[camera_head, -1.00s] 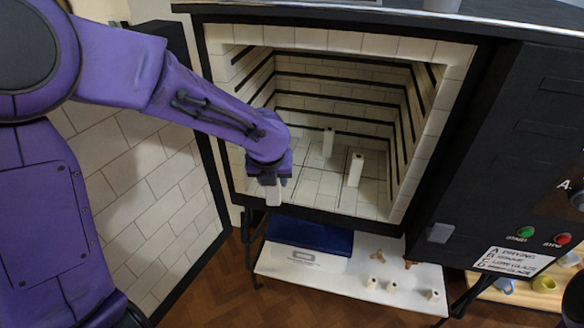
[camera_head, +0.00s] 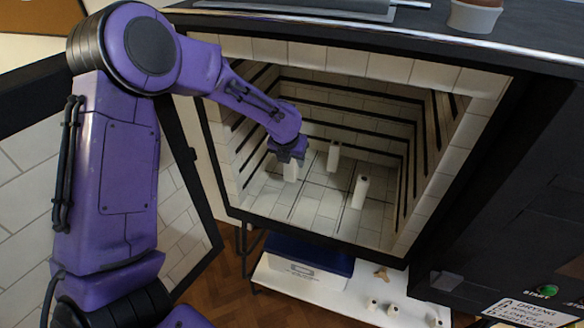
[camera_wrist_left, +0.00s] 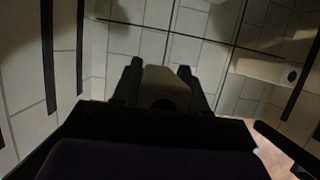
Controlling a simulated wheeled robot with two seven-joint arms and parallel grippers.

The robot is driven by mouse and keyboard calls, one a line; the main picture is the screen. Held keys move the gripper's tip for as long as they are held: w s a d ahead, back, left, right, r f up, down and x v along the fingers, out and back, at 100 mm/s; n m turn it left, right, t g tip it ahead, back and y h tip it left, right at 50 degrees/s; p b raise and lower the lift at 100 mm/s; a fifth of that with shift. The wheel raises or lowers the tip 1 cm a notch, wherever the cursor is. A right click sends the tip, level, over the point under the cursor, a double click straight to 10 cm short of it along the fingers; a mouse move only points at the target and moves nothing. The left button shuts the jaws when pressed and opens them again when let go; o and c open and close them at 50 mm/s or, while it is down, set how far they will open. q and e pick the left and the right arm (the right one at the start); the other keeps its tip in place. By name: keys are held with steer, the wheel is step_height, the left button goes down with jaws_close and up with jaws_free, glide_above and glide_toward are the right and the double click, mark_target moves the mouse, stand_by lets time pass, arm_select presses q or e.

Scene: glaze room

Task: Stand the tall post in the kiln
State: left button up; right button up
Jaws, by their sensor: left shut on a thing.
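My left gripper (camera_head: 289,156) is inside the open kiln (camera_head: 330,211), at the left of its chamber, and is shut on a tall white post (camera_head: 291,171). The held post hangs upright below the jaws; I cannot tell if its foot touches the kiln floor. In the left wrist view the post (camera_wrist_left: 165,88) shows between the two dark fingers. Two other white posts stand upright on the kiln floor: one at the back (camera_head: 334,155) and one at the front right (camera_head: 360,191). My right gripper is not in view.
The kiln door (camera_head: 160,195) hangs open at the left. Dark grooves line the chamber walls. Below the kiln a white shelf (camera_head: 340,295) holds a blue box (camera_head: 308,255) and several small posts. A pot (camera_head: 474,15) stands on top of the kiln.

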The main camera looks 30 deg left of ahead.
arm_select(q)
steer(key=x, duration=0.3)
steer(key=a+p+x, duration=0.1)
steer(key=x, duration=0.2)
steer(key=p+x, duration=0.1)
steer(key=x, duration=0.2)
steer(key=shift+a+r, duration=0.1)
steer(key=shift+a, duration=0.3)
steer(key=shift+w+f, duration=0.1)
steer(key=shift+f, duration=0.25)
steer(key=o, duration=1.2)
steer(key=shift+f, duration=0.1)
steer(key=b+v, duration=0.1)
steer(key=v, duration=1.1)
